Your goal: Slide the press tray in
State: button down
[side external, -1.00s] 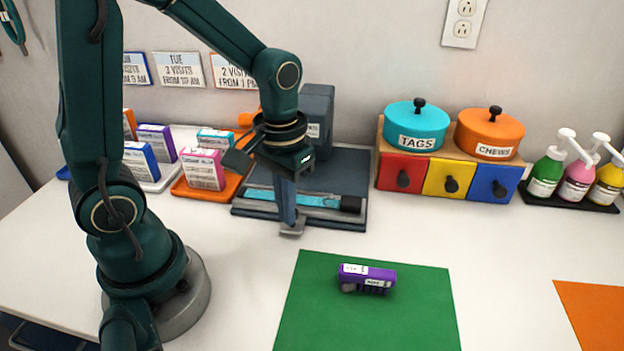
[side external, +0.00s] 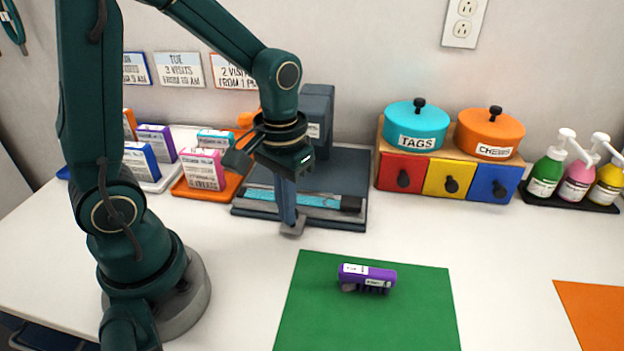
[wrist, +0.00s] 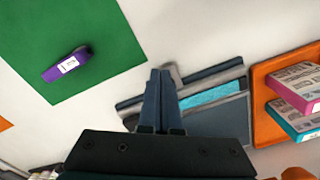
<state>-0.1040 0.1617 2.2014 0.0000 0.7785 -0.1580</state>
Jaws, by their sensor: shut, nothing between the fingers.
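The press (side external: 318,112) is a dark slate machine with a flat base against the wall. Its press tray (side external: 262,198) sits low at the front of the base, with a turquoise strip (side external: 318,201) lying in it. The tray also shows in the wrist view (wrist: 222,77), with the turquoise strip (wrist: 212,96) beside my fingers. My gripper (side external: 292,229) is shut and empty, pointing down at the tray's front edge. A grey handle piece (wrist: 176,74) shows right by the fingertips (wrist: 160,72). The fingers partly hide it, and I cannot tell whether they touch it.
A green mat (side external: 310,325) with a purple clipper-like item (side external: 368,276) lies in front. An orange tray (side external: 190,190) with boxes stands left. A drawer unit (side external: 447,178) with two lidded pots is right. White table is free between press and mat.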

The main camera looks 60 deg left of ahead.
aim_at(299, 202)
jog(key=shift+f, duration=1.2)
jog(key=shift+w+a, duration=3.6)
jog(key=shift+s+d, duration=0.7)
jog(key=shift+d, duration=0.05)
notch_tip(299, 202, up, 7)
jog(key=shift+d+r, duration=0.1)
